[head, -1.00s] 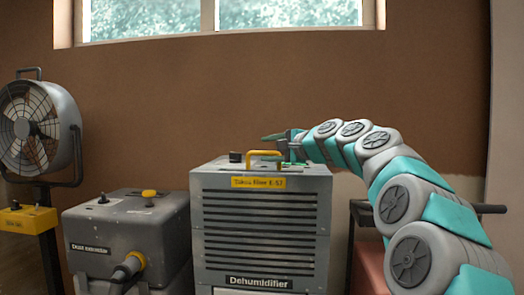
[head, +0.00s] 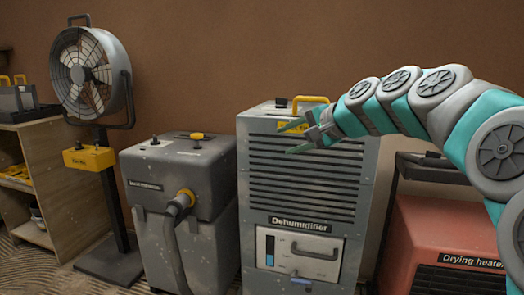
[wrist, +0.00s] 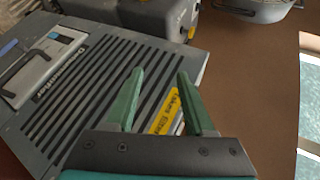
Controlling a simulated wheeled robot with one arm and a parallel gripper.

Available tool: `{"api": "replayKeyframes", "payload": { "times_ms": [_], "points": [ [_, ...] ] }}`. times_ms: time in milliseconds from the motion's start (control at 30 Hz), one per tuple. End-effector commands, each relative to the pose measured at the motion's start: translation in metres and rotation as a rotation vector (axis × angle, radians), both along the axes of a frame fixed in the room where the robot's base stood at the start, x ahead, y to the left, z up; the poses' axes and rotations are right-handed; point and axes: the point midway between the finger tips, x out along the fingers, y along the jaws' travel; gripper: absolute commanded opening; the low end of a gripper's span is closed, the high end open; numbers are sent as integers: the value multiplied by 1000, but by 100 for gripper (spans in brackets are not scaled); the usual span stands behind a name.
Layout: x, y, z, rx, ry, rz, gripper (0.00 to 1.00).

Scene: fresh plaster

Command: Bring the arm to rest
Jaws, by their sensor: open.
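My gripper (head: 300,137) is open and empty, with two green fingers pointing left in the head view. It is in front of the upper part of the grey dehumidifier (head: 303,185), near its yellow label. In the wrist view my gripper (wrist: 158,95) shows its fingers spread apart, with the dehumidifier's slatted front (wrist: 85,85) and yellow label (wrist: 163,110) behind them. I cannot tell the exact gap to the casing. My teal and grey arm comes in from the right.
A grey dust extractor (head: 172,165) with a hose stands left of the dehumidifier. A fan (head: 90,75) on a stand and a wooden shelf (head: 45,165) are further left. A red drying heater (head: 425,235) stands at the right, behind my arm. A brown wall closes the back.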

Motion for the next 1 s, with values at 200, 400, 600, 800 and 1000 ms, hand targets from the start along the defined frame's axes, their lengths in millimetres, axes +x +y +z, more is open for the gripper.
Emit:
{"api": "replayKeyframes", "payload": {
  "times_ms": [200,400,600,800,1000],
  "points": [
    [-110,39,-99,-346,157,243,54],
    [-219,27,-183,-619,314,456,54],
    [-330,-12,-247,-823,494,654,54],
    [-405,-46,-278,-922,624,786,54],
    [-428,-56,-286,-946,662,828,54]
  ]
}}
